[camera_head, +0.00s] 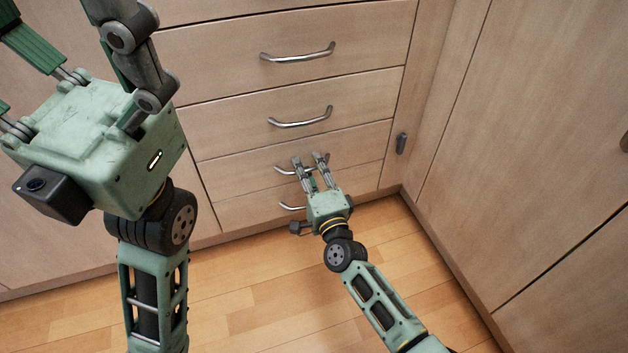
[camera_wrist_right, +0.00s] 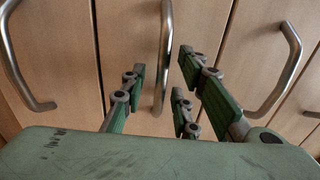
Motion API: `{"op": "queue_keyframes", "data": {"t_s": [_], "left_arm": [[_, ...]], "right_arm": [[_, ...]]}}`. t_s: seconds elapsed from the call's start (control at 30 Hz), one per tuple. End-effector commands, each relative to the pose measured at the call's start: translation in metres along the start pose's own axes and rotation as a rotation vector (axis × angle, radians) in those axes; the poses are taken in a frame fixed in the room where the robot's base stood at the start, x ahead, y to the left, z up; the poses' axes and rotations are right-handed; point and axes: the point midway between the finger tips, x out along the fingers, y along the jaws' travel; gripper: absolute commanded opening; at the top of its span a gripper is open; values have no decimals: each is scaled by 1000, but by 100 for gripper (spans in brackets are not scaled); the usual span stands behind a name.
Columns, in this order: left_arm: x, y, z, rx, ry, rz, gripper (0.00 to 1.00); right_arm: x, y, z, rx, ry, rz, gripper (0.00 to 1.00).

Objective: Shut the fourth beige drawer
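A stack of beige drawers with curved metal handles fills the middle of the head view. The drawer behind my right gripper (camera_head: 308,157) has a handle (camera_head: 285,170) partly hidden by the fingers; its front (camera_head: 235,177) looks about flush with its neighbours. I cannot tell for sure which is the fourth drawer. In the right wrist view a handle (camera_wrist_right: 164,60) stands between the parted fingers of the right gripper (camera_wrist_right: 165,90). They are open, and contact is unclear. My left gripper (camera_head: 95,140) is large and near at the upper left, its fingers spread and empty, tips out of frame.
Drawers with handles (camera_head: 298,53) (camera_head: 301,118) lie above, and a low drawer with a handle (camera_head: 291,206) lies below. A cabinet side with large doors (camera_head: 540,130) stands at the right. The wooden floor (camera_head: 270,290) is clear apart from my arms.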

Motion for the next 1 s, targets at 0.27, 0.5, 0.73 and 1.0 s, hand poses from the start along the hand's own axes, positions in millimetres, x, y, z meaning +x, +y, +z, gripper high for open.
{"op": "queue_keyframes", "data": {"t_s": [0.27, 0.5, 0.73, 1.0], "left_arm": [[0, 0, 0, 0, 1, 0, 93], [0, 0, 0, 0, 1, 0, 93], [0, 0, 0, 0, 1, 0, 93], [0, 0, 0, 0, 1, 0, 93]], "right_arm": [[-52, 2, 0, 0, 1, 4, 28], [-97, 2, -1, 0, 0, 3, 28], [-115, 1, 0, 0, -1, 2, 28], [-116, 0, 0, 0, 0, 1, 28]]}}
